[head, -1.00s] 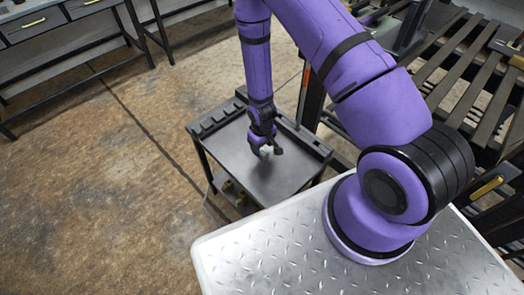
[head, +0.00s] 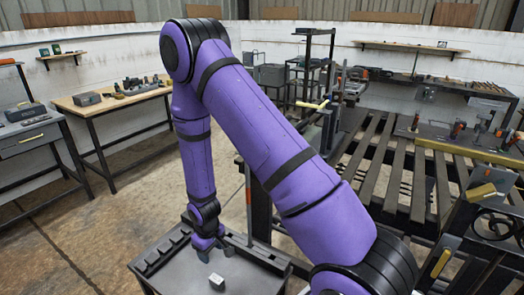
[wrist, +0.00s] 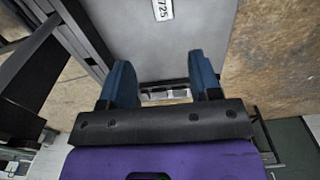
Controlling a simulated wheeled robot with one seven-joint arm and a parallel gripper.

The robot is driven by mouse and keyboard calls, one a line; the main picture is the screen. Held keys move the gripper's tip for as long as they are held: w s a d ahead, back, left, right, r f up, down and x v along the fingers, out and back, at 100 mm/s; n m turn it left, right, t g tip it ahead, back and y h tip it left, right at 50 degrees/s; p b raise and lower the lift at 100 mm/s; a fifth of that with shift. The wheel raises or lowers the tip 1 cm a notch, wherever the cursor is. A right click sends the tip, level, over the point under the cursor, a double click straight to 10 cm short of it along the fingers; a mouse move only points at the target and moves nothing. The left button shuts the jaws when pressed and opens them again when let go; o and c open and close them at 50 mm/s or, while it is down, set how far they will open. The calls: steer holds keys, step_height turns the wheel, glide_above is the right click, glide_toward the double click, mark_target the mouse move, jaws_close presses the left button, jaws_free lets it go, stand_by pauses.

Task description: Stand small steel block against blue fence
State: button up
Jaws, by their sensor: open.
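My gripper (head: 208,250) points down over the dark cart top (head: 185,283), near its back rim. In the wrist view its two blue fingers (wrist: 163,82) are apart. A pale slotted strip shows between them; I cannot tell whether it is a held part or the rim behind. A small pale block-like piece (head: 216,281) lies on the cart top in front of the gripper, apart from it. I cannot be sure it is the steel block. I cannot make out a blue fence.
A slatted rack (head: 400,175) stands to the right, with a small plate of parts (head: 455,140) on its far side. A wooden workbench (head: 110,98) and a grey drawer table (head: 30,140) stand at left. Bare floor lies left of the cart.

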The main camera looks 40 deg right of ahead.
step_height(320, 180, up, 29)
steer(key=s+d+m+t, duration=0.2)
steer(key=s+d+r+t, duration=0.1)
steer(key=s+r, duration=0.7)
steer(key=r, duration=0.3)
steer(key=shift+d+t, duration=0.3)
steer(key=shift+d, duration=0.05)
steer(key=shift+o, duration=0.4)
steer(key=s+r+m+t, duration=0.1)
steer(key=s+r, duration=0.6)
steer(key=s, duration=0.5)
steer(key=shift+s+d+r, duration=0.15)
steer(key=shift+s+d, duration=0.25)
steer(key=n+g, duration=0.3)
steer(key=g, duration=0.2)
glide_above(216, 278)
step_height(216, 278, down, 50)
steer(key=f, duration=0.5)
steer(key=shift+s+a+f, duration=0.1)
steer(key=shift+s+f, duration=0.25)
steer(key=shift+w+f, duration=0.15)
steer(key=shift+f, duration=1.2)
steer(key=shift+w+f, duration=0.15)
steer(key=shift+f, duration=1.2)
